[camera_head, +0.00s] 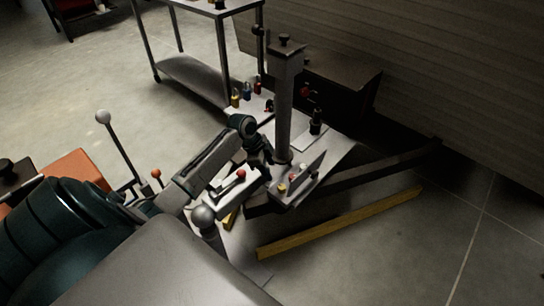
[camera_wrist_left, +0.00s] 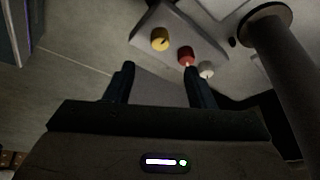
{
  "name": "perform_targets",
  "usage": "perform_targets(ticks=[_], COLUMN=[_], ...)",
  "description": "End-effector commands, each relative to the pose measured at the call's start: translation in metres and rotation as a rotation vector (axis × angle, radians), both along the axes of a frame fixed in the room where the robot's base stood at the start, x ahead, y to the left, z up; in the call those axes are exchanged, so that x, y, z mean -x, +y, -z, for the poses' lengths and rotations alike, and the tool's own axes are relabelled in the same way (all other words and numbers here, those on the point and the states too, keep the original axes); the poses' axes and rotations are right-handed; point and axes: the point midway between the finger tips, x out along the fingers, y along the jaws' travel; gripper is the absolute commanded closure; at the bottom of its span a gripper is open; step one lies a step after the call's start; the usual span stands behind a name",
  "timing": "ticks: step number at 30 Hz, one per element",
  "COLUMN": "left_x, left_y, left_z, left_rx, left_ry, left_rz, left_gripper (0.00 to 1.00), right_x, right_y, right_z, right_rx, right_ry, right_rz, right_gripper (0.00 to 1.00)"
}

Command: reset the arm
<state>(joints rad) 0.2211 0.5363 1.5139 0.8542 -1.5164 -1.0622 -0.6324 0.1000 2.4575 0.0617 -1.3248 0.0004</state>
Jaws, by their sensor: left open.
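My left arm comes in from the left in the head view, and its gripper (camera_head: 262,158) is by the post and a small control panel. In the left wrist view the two dark fingers of the left gripper (camera_wrist_left: 158,76) stand apart with nothing between them. A grey panel (camera_wrist_left: 150,22) with a yellow knob (camera_wrist_left: 160,39), a red knob (camera_wrist_left: 186,55) and a white knob (camera_wrist_left: 206,69) lies beyond the fingertips. The right finger overlaps the panel's edge in the picture; I cannot tell if it touches. My right gripper is not in view.
A grey upright post (camera_head: 284,105) stands close to the gripper on a light deck (camera_head: 335,158). Several coloured padlock-like pieces and a black knobbed part (camera_head: 316,124) are behind it. A yellow bar (camera_head: 340,224) lies in front. A metal cart (camera_head: 190,75) stands behind; the floor at right is clear.

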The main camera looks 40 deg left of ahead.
Motion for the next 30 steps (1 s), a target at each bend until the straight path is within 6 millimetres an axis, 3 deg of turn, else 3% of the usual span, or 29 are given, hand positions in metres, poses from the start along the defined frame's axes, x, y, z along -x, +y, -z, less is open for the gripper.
perform_targets(ticks=[16, 20, 23, 27, 30], left_x=[0.0, 0.011, 0.037, 0.093, 0.135], left_y=[0.0, -0.012, -0.037, -0.084, -0.113], left_z=[-0.001, 0.008, 0.025, 0.044, 0.046], left_rx=[0.001, -0.003, -0.015, -0.029, -0.024], left_ry=[-0.001, 0.009, 0.022, 0.03, 0.022], left_rz=[0.0, -0.018, -0.071, -0.212, -0.34], left_gripper=[0.5, 0.5, 0.5, 0.5, 0.5], right_x=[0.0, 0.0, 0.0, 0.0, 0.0], right_y=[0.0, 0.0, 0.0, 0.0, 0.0], right_z=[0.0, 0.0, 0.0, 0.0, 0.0], right_rx=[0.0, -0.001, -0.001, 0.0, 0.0], right_ry=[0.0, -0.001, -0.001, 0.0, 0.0], right_rz=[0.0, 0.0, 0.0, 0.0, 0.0], right_gripper=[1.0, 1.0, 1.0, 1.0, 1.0])
